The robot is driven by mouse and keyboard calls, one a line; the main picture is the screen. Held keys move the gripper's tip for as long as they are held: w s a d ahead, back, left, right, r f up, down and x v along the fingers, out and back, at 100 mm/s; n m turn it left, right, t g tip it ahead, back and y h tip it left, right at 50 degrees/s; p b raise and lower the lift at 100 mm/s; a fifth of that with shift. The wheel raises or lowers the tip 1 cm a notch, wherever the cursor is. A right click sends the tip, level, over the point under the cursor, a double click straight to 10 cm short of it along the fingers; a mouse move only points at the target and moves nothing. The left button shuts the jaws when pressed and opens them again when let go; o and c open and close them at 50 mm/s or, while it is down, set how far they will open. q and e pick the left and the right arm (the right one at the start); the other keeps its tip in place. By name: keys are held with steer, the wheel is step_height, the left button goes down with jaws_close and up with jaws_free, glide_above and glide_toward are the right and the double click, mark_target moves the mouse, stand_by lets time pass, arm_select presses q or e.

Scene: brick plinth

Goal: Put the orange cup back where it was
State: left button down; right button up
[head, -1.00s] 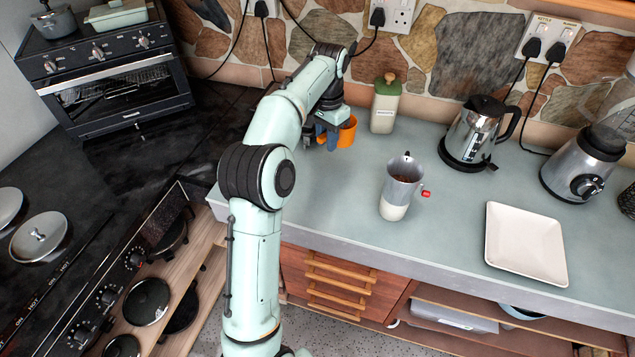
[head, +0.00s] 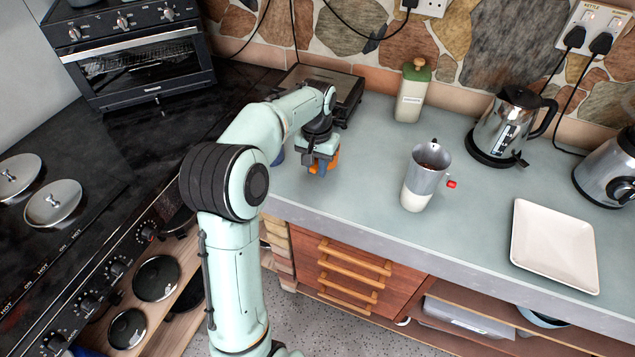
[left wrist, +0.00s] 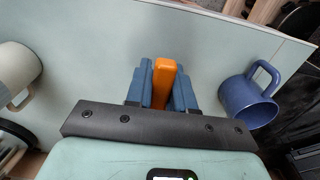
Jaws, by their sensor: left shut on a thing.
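The orange cup (head: 334,161) shows only in part behind my left gripper (head: 317,163) in the head view, near the left end of the grey-green counter. In the left wrist view, the blue fingers of my left gripper (left wrist: 162,88) are shut on an upright orange part (left wrist: 165,74), which looks like the cup's handle. The rest of the cup is hidden there. I cannot tell whether the cup touches the counter. My right gripper is not in view.
A blue mug (left wrist: 240,102) stands close by the gripper, mostly hidden by my arm in the head view. A flat metal-topped appliance (head: 347,87) is behind. A grinder (head: 427,175), cream canister (head: 409,95), kettle (head: 505,128) and white plate (head: 554,246) stand rightward.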

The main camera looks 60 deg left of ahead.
arm_select(q)
steer(key=shift+f, duration=2.85)
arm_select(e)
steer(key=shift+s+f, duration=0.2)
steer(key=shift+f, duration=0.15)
arm_select(q)
steer(key=shift+f+b, duration=0.15)
steer(key=shift+b, duration=0.15)
steer(key=shift+f, duration=0.1)
steer(key=c, duration=1)
jaws_free()
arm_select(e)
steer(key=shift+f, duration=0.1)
arm_select(q)
step_height(320, 180, up, 12)
steer(key=shift+r+p, duration=0.25)
steer(key=shift+p, duration=0.65)
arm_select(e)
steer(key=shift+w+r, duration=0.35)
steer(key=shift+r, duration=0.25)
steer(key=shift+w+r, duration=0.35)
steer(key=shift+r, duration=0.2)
